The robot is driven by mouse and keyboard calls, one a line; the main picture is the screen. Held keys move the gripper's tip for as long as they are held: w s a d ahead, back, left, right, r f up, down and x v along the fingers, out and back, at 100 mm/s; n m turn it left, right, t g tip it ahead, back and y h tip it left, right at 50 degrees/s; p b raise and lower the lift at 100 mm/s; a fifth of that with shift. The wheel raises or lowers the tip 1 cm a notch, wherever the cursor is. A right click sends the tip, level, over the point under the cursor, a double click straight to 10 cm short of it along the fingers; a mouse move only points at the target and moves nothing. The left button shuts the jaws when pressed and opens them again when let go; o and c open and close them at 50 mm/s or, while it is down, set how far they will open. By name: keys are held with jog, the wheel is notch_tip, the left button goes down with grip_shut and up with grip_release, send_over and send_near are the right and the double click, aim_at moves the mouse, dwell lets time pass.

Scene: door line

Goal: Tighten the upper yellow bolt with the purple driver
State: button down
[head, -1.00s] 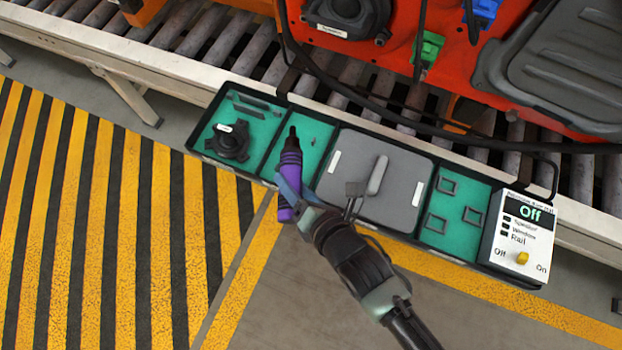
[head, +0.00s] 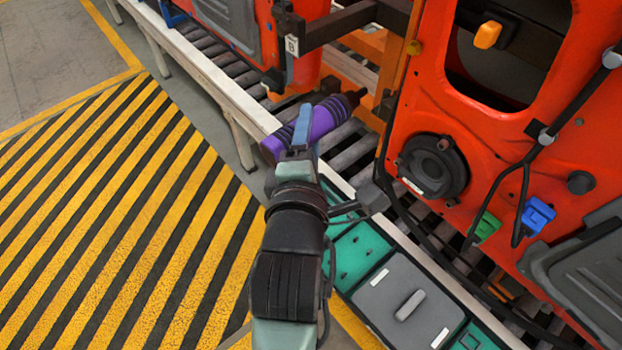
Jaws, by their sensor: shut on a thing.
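My gripper (head: 302,128) is shut on the purple driver (head: 333,114) and holds it up in front of the conveyor. The driver lies aslant, with its dark tip end toward the right and its purple butt at the lower left. A small yellow bolt (head: 413,47) shows on the upper left edge of the red door (head: 405,110). The driver tip is to its left and lower in the picture, apart from it. I cannot make out a second yellow bolt.
A black speaker (head: 432,166), a green clip (head: 487,227) and a blue clip (head: 538,214) are on the door. Black cables hang across it. A dark bar (head: 335,27) juts out at the door's upper left. The tool tray (head: 362,252) lies along the conveyor. Striped floor at left is clear.

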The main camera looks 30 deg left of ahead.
notch_tip(320, 180, up, 15)
jog(key=w+m+t+p, duration=0.1)
jog(key=w+p, duration=0.1)
jog(key=p, duration=0.1)
jog(key=shift+w+d+r, duration=0.1)
jog(key=shift+w+d, duration=0.4)
jog(key=shift+w, duration=0.35)
jog(key=shift+w+d, duration=0.45)
jog(key=shift+w, duration=0.45)
jog(key=shift+w+d+r, duration=0.1)
jog(key=shift+w+d, duration=0.4)
jog(key=shift+w, duration=0.35)
jog(key=shift+d, duration=0.1)
jog(key=shift+w+d+r, duration=0.1)
jog(key=shift+w+d, duration=0.15)
jog(key=shift+w, duration=0.25)
jog(key=shift+w+d, duration=0.25)
jog(key=shift+w, duration=0.2)
dwell(1.1)
jog(key=shift+s, duration=0.1)
send_over(328, 122)
dwell(0.8)
dwell(1.1)
